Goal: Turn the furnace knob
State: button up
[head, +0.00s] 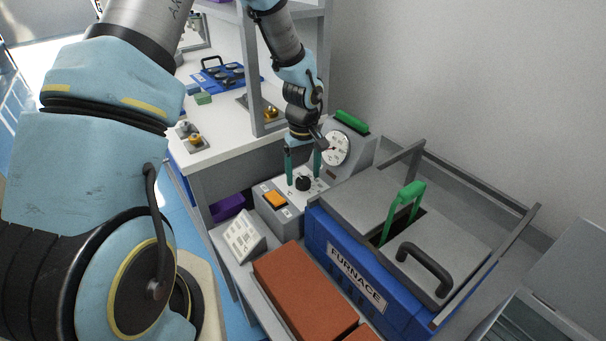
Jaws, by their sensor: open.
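The furnace knob (303,183) is a small black knob on top of a light grey control box, left of the blue furnace (345,270). My gripper (303,176) points down over it, with one green finger on the left of the knob and one on the right. The jaws are open, and I see a gap between the left finger and the knob. Whether the right finger touches the knob cannot be told. The control box also bears an orange switch (275,199) in front of the knob.
A round dial gauge (336,149) stands close behind the knob, on the right. The furnace lid has a black handle (424,269) and a green handle (408,199). Orange-brown bricks (300,290) and a white keypad (243,237) lie in front. A grey post (248,75) rises at the back left.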

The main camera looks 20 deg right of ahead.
jog(key=shift+f, duration=0.75)
jog(key=shift+c, duration=0.3)
grip_shut()
